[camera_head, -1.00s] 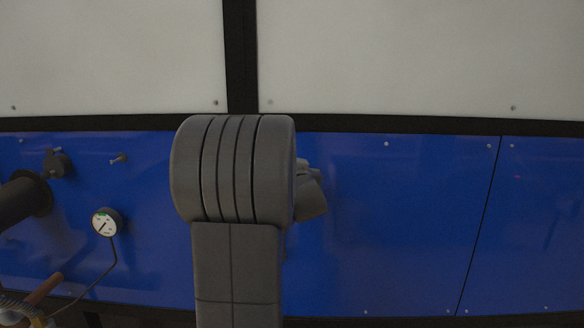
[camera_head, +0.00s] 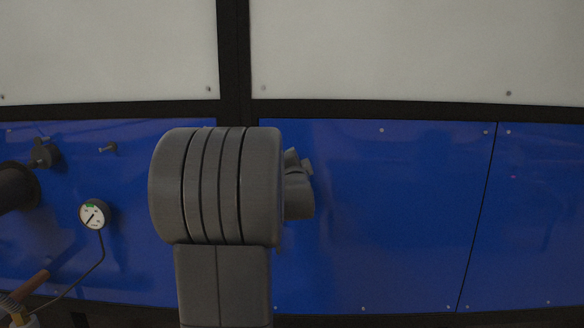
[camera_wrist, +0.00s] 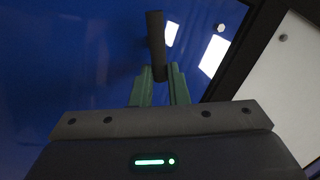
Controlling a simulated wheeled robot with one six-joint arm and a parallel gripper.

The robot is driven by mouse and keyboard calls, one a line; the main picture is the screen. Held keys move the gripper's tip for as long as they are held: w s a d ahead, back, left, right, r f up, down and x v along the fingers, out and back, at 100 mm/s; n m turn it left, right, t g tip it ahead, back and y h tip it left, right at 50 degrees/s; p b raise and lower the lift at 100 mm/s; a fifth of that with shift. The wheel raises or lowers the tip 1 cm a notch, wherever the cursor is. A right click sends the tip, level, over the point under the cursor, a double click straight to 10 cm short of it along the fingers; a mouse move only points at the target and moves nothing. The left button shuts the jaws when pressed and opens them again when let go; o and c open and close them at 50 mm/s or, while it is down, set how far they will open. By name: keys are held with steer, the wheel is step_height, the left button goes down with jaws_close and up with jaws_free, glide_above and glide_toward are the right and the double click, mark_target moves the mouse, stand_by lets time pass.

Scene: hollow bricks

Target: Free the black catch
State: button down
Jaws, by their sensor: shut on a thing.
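The black catch (camera_wrist: 156,35) shows in the wrist view as a dark upright bar against the blue panel. My gripper (camera_wrist: 161,72) has two green fingers, one on each side of the bar's lower end, and is shut on it. The fingertips are close to the panel. In the head view my own arm stands in front of this spot, so the catch and the fingers are hidden there.
A blue panel wall (camera_head: 390,220) runs under pale upper panels (camera_head: 410,45) with dark frame strips. At the left are a round gauge (camera_head: 93,214) with a thin line, a dark pipe (camera_head: 18,187) and a brown handle (camera_head: 28,284). The blue panel at the right is bare.

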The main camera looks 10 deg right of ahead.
steer(key=shift+f+m+h+b, duration=0.25)
steer(key=shift+m+b, duration=0.65)
steer(key=shift+m, duration=0.3)
steer(key=shift+f+m+h+b, duration=0.25)
steer(key=shift+m+b, duration=0.65)
steer(key=shift+m, duration=0.3)
steer(key=c, duration=1.4)
jaws_free()
steer(key=b+v, duration=0.2)
steer(key=v, duration=1.1)
steer(key=shift+s+a, duration=0.2)
steer(key=shift+s, duration=0.15)
steer(key=shift+w+r, duration=0.1)
steer(key=p+x, duration=0.2)
steer(key=x, duration=1.1)
steer(key=shift+w+d, duration=0.25)
steer(key=shift+w, duration=0.05)
